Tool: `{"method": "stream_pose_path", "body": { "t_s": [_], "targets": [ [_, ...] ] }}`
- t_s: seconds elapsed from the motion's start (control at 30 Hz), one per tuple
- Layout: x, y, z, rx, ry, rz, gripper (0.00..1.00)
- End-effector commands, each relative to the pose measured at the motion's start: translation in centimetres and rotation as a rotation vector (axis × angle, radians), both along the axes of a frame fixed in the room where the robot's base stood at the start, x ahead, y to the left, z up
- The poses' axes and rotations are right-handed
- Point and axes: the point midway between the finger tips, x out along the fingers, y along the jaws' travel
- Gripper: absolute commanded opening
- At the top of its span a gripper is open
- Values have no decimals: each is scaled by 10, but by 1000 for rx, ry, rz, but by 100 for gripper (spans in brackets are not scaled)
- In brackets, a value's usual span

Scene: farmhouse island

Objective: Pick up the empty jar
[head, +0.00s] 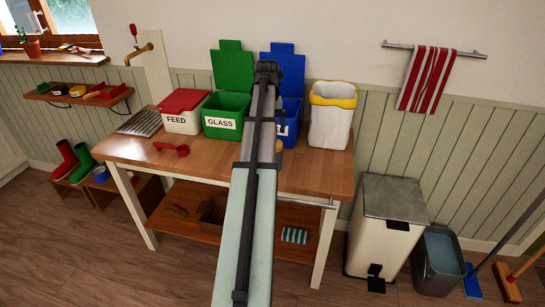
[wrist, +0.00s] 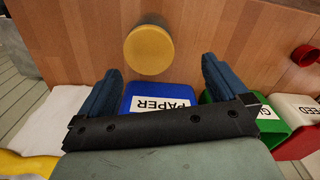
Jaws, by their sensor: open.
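A jar with a round yellow lid (wrist: 150,50) stands on the wooden table, seen from above in the wrist view. Its side shows only as a dark strip behind the lid, so I cannot tell its contents. In the head view a sliver of the jar (head: 279,147) shows right of my arm, which hides the rest. My gripper (wrist: 160,65) is open, with its two blue fingers apart and nothing between them. The lid appears just beyond the fingertips, between their lines.
The wooden table (head: 312,174) carries a FEED box (head: 182,122), an open green GLASS bin (head: 226,126), a blue PAPER bin (wrist: 158,98) and a white bin with a yellow rim (head: 330,126). A red object (head: 171,149) lies at the left. The table's front right is clear.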

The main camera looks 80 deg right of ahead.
Motion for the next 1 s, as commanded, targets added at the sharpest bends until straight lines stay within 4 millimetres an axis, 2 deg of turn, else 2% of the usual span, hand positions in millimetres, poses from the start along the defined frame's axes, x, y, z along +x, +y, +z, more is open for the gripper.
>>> {"method": "stream_pose_path", "body": {
  "t_s": [0.03,0.17,0.27,0.7,1.0],
  "targets": [
    [-8,-1,3,0,2,-12,100],
    [-18,-1,4,5,5,-27,100],
    [-19,0,-6,7,6,-28,100],
    [-18,-1,-69,6,6,-27,100],
    [-18,-2,-81,5,5,-26,100]
  ]
}}
